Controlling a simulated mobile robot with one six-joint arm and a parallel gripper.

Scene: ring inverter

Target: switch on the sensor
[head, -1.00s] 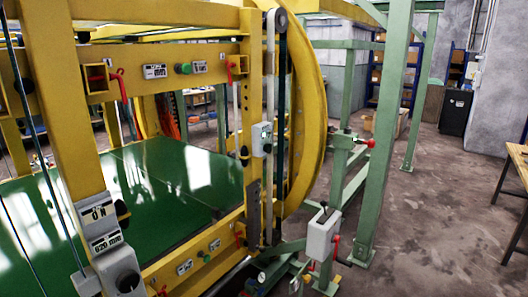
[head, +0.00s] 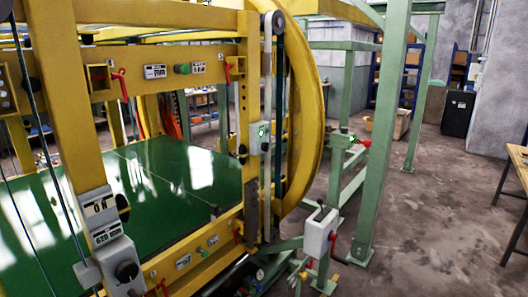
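A small pale box (head: 260,138) is fixed to the yellow upright beside the big yellow ring, and a green light shows on its face. A small device (head: 344,134) on the green post behind the ring also shows a green light; a red-tipped part (head: 364,142) sticks out to its right. I cannot tell for sure which of these is the sensor. My gripper is not in view, and nothing is seen touching either device.
The yellow frame (head: 215,60) and green platform (head: 190,180) fill the left. A pale box with a red handle (head: 320,233) stands low by the green post (head: 384,150). The floor (head: 440,215) to the right is open, up to a wooden table (head: 518,165).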

